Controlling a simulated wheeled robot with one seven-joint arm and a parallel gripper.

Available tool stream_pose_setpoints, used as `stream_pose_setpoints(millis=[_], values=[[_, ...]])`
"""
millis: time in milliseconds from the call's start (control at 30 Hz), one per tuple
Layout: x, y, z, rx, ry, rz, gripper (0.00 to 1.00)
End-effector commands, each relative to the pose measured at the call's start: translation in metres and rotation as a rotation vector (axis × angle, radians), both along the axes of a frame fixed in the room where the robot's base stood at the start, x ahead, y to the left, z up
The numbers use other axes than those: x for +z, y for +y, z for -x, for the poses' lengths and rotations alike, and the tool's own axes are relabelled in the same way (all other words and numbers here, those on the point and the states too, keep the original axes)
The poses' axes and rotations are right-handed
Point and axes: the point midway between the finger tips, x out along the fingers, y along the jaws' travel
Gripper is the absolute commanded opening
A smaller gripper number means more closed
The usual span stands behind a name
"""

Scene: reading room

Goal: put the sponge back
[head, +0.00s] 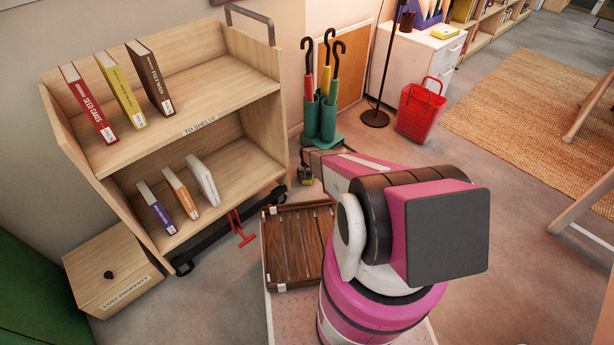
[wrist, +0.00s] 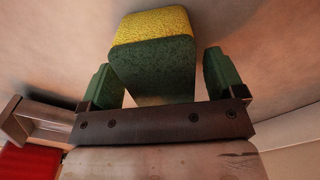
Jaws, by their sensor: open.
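The sponge (wrist: 152,55), yellow on one layer and dark green on the other, is in the wrist view. It sits between the two green finger pads of my gripper (wrist: 162,82), which is open. A narrow gap shows on the right side of the sponge; contact on the left side is unclear. In the head view my gripper (head: 306,178) is low over the floor, right of the shelf cart and before the umbrella stand. It is small and partly hidden by my arm there, and the sponge is hard to make out.
A wooden cart (head: 196,125) with books stands at the left, with a lost-property box (head: 112,272) beside it. A green umbrella stand (head: 320,120), a red basket (head: 420,112) and a white cabinet (head: 415,65) are behind. A slatted wooden crate (head: 298,245) is near my arm.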

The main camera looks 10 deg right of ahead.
Motion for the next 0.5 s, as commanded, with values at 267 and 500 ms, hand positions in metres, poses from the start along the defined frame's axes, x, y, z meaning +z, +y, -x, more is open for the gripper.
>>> stream_pose_setpoints(millis=[267, 500], values=[[0.024, 0.0, 0.001, 0.0, -0.002, 0.0, 0.88], [0.07, 0.0, 0.002, 0.0, -0.002, 0.0, 0.88]])
